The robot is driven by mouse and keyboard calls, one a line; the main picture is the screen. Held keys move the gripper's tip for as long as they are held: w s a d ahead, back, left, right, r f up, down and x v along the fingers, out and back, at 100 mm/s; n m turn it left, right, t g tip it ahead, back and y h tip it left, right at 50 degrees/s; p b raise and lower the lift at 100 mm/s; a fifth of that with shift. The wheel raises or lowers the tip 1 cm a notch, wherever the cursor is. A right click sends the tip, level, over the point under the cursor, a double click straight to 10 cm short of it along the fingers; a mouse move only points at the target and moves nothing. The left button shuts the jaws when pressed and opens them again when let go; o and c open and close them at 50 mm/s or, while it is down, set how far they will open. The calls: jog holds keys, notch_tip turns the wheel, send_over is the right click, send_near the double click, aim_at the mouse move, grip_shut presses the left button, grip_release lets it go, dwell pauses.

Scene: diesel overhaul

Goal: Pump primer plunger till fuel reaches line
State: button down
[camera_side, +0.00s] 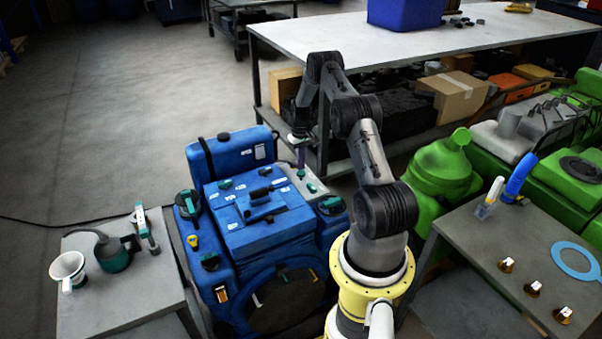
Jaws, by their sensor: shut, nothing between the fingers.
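A blue engine-like unit (255,215) stands in the middle of the view, with teal caps and black fittings on it. A small grey panel (312,186) with a few small fittings sits at its back right. My gripper (301,164) points down just above this panel, its fingers shut with nothing between them. A primer plunger is not clearly told apart from the small, dark parts under the fingertips. I cannot tell whether the fingers touch anything there. No fuel level or marked line can be made out.
A left side table (120,310) holds a white cup (68,270), a dark green can (112,254) and a teal-handled tool (146,229). A right table (490,265) holds brass pieces and a blue ring (577,261). Green machinery (440,170) stands behind my arm at right.

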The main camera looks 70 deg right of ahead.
aim_at(301, 172)
jog(key=shift+f, duration=0.15)
dwell(0.3)
jog(key=shift+f, duration=1.6)
jog(key=shift+r, duration=1.75)
jog(key=shift+f, duration=0.15)
jog(key=shift+f, duration=1.6)
jog(key=shift+r, duration=1.75)
